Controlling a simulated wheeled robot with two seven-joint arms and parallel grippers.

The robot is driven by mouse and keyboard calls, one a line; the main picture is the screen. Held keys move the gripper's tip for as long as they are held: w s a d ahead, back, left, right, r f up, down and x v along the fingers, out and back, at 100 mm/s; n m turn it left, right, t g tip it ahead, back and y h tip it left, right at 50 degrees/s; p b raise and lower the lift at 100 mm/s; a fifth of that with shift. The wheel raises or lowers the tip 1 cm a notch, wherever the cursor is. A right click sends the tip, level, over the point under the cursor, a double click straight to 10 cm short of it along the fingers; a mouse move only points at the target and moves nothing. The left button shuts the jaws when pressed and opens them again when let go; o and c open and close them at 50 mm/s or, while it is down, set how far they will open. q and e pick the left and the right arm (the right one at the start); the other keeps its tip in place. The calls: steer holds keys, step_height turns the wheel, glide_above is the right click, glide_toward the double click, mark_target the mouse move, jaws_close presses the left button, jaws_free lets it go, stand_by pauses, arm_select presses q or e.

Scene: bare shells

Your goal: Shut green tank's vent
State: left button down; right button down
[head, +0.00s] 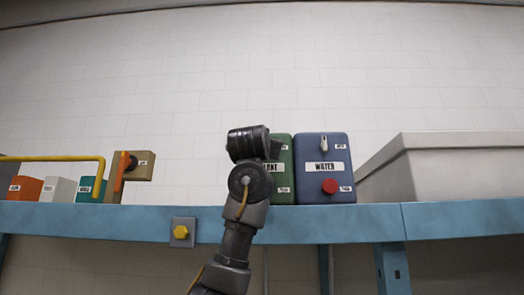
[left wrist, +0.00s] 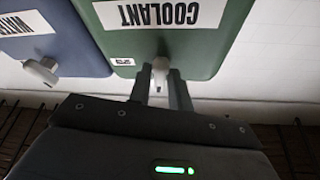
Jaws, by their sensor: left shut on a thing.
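The green tank (head: 284,183) stands on the blue shelf, labelled COOLANT, and is partly hidden behind my left arm in the head view. In the left wrist view the green tank (left wrist: 180,42) appears upside down. Its pale grey vent lever (left wrist: 160,66) sits between the fingers of my left gripper (left wrist: 160,80), which is shut on it. In the head view the vent and fingertips are hidden behind my wrist. My right gripper is in neither view.
A blue WATER tank (head: 323,185) with a white lever and red knob stands close on the right. A grey bin (head: 440,170) is further right. Left are a yellow pipe (head: 60,158), a brown box (head: 140,165) and small coloured boxes. A yellow button (head: 181,232) is on the shelf (head: 100,220) front.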

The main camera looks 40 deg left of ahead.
arm_select(q)
steer(key=n+g+y+b, duration=0.1)
steer(key=n, duration=0.2)
steer(key=shift+f+n+y, duration=0.15)
steer(key=shift+n+y, duration=0.15)
steer(key=shift+d+n+g+y, duration=0.1)
steer(key=shift+n+g+y, duration=0.2)
steer(key=shift+n, duration=0.2)
steer(key=shift+r, duration=0.2)
steer(key=c, duration=1.4)
jaws_free()
steer(key=shift+c, duration=0.2)
